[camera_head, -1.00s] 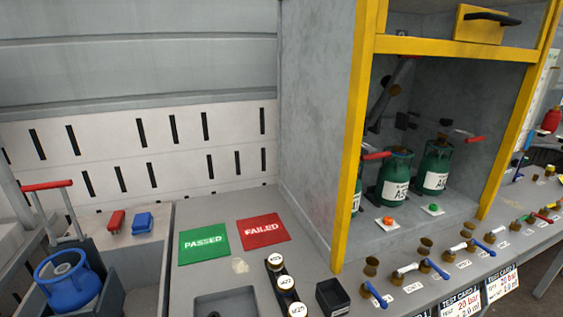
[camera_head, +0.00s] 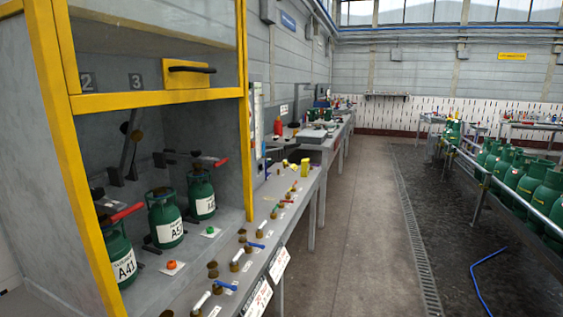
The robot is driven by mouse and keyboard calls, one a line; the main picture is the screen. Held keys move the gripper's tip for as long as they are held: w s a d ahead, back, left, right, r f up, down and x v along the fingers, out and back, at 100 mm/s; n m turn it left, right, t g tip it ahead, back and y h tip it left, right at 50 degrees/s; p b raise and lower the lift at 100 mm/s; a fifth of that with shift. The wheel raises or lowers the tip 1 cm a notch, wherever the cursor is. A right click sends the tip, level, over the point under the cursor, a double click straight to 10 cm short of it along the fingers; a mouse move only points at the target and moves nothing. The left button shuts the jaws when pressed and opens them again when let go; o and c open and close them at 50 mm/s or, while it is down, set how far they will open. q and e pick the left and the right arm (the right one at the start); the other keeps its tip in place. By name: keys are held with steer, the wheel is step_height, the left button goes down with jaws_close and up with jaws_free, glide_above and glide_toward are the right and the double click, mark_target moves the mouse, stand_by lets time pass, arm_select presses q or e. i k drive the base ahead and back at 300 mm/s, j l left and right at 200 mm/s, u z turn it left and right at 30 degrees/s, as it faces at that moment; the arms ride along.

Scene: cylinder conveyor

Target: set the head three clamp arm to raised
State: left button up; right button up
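In the head view, a number 3 plate (camera_head: 136,82) is on the back wall of the yellow-framed cabinet, right of a number 2 plate (camera_head: 88,82). The rightmost green cylinder (camera_head: 202,196) appears to stand at head three. Its clamp arm lies roughly level over the cylinder top, with a red handle (camera_head: 221,162) pointing right. The middle cylinder (camera_head: 165,220) has a dark arm (camera_head: 126,150) standing up behind it. The left cylinder (camera_head: 119,262) has a level red handle (camera_head: 126,212) over it. Neither of my grippers is in view.
Valves with coloured levers line the bench front (camera_head: 275,232). A clear concrete aisle (camera_head: 365,220) runs right of the bench, beside a rack of green cylinders (camera_head: 525,180).

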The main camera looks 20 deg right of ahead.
mark_target(197, 162)
steer(key=z, duration=0.2)
steer(key=i+l+u, duration=0.4)
steer(key=l, duration=0.35)
steer(key=i+l+u, duration=0.25)
steer(key=i+l, duration=0.05)
steer(key=l, duration=0.1)
